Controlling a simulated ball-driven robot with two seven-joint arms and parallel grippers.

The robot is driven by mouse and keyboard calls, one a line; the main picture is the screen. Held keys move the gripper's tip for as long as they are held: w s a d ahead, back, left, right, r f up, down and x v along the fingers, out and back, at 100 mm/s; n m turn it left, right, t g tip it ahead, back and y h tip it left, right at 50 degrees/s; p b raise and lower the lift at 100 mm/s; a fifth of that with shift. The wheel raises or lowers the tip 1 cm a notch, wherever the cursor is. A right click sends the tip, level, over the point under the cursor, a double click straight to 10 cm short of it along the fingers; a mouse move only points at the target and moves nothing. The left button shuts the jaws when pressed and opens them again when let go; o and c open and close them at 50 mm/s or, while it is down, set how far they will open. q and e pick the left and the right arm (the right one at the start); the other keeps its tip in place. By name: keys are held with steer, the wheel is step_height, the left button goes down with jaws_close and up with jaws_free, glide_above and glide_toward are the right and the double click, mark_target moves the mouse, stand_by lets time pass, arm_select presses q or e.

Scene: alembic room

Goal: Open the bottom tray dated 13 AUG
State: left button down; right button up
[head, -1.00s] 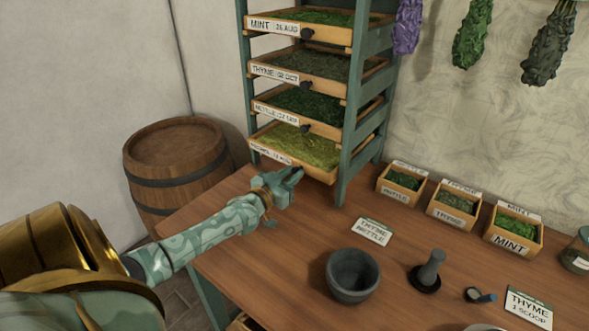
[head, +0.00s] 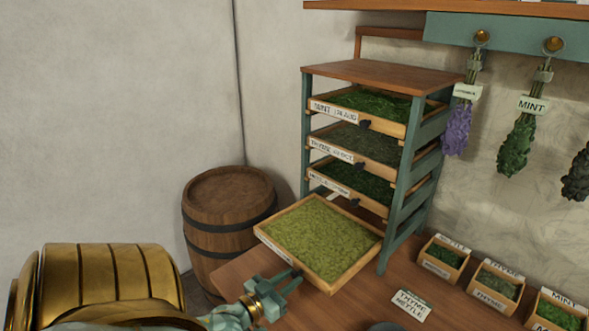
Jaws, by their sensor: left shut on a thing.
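The bottom tray (head: 357,268) is a shallow wooden tray filled with yellow-green dried herb. It sticks far out from the lowest level of the green drying rack (head: 402,215), over the table. Its front label is seen at a steep angle and cannot be read. My left gripper (head: 292,278) is at the tray's front edge, shut on its knob, which the fingers hide. My right gripper is out of view.
Three upper trays (head: 385,105) stay in the rack. A wooden barrel (head: 228,215) stands left of the table. Small herb boxes (head: 443,258) and a thyme-nettle card (head: 411,304) lie on the table to the right. Herb bunches (head: 517,148) hang at right.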

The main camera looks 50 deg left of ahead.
arm_select(q)
steer(key=c, duration=1.2)
jaws_free()
steer(key=shift+c, duration=0.2)
steer(key=s+d, duration=0.1)
steer(key=s, duration=1.5)
steer(key=shift+d, duration=0.4)
steer(key=shift+s, duration=0.1)
